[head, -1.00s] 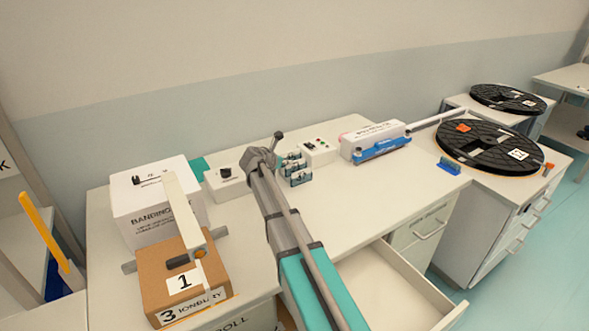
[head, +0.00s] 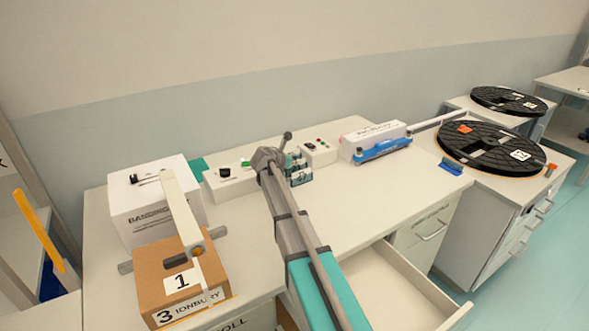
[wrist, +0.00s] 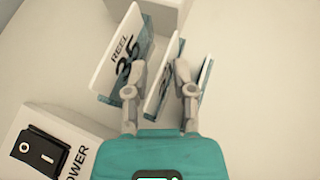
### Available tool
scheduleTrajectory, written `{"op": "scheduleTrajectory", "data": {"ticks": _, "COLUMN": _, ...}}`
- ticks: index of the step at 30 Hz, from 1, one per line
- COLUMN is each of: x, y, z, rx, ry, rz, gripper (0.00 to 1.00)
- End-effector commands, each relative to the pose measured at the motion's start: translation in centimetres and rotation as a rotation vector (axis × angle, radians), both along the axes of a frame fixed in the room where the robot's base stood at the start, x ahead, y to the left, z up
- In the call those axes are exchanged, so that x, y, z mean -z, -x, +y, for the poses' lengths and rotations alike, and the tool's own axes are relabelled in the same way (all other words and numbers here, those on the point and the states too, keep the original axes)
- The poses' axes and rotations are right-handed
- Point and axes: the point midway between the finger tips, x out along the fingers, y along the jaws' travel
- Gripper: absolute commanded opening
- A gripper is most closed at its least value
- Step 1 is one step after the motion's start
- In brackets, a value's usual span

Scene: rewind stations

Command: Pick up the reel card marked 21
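Several reel cards in clear blue holders (head: 301,174) stand on the bench, partly behind my arm in the head view. In the wrist view, the left card (wrist: 121,48) reads REEL and what looks like 35. A middle card (wrist: 167,62) stands tilted between my fingers; its number is mostly hidden and I cannot read it. A third card (wrist: 204,78) stands just right of my right finger, seen nearly edge-on. My gripper (wrist: 158,72) is open, its fingers on either side of the middle card, with gaps showing. I cannot make out the mark 21.
A white box marked POWER (wrist: 50,150) with a black switch lies close on the left. A control box (head: 320,152) stands right behind the cards. A carton marked 1 (head: 180,265) is at the front left. The bench (head: 350,205) is clear to the right.

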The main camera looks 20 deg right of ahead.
Motion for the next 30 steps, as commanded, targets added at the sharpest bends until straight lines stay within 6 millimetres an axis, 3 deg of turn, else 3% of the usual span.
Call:
{"op": "scheduleTrajectory", "data": {"ticks": 6, "x": 0.0, "y": 0.02, "z": -0.02, "rx": 0.0, "ry": 0.0, "rz": 0.0, "gripper": 0.33}}
{"op": "scheduleTrajectory", "data": {"ticks": 12, "x": 0.0, "y": 0.01, "z": -0.02, "rx": 0.0, "ry": 0.0, "rz": 0.0, "gripper": 0.0}}
{"op": "scheduleTrajectory", "data": {"ticks": 30, "x": -0.48, "y": -0.05, "z": 0.02, "rx": -0.001, "ry": 0.0, "rz": 0.0, "gripper": 0.0}}
